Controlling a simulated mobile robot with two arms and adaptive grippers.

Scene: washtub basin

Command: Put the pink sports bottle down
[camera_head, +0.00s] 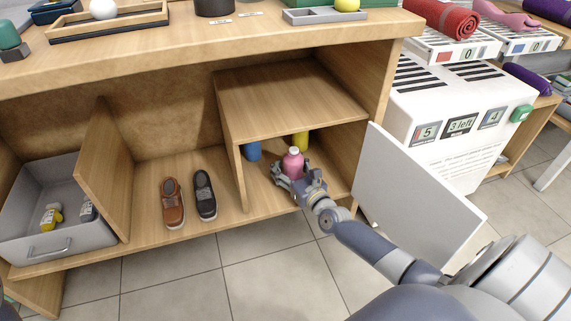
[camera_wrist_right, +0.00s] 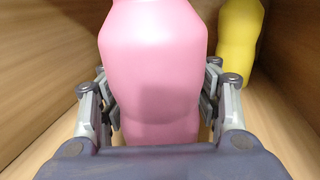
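The pink sports bottle (camera_head: 293,161) is upright in the lower right compartment of the wooden cabinet, near its open front. In the right wrist view the pink bottle (camera_wrist_right: 155,60) fills the middle. My right gripper (camera_head: 291,178) has its fingers on both sides of the bottle; in the right wrist view the fingers (camera_wrist_right: 160,112) appear to touch its narrower part. The bottle's base is hidden, so I cannot tell whether it rests on the compartment floor. My left gripper is not in view.
A blue bottle (camera_head: 252,151) and a yellow bottle (camera_head: 300,141) stand behind. The compartment has a wooden top (camera_head: 290,95). An open white door (camera_head: 410,200) is at right. Brown (camera_head: 173,205) and black (camera_head: 204,195) shoes and a grey bin (camera_head: 45,195) are left.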

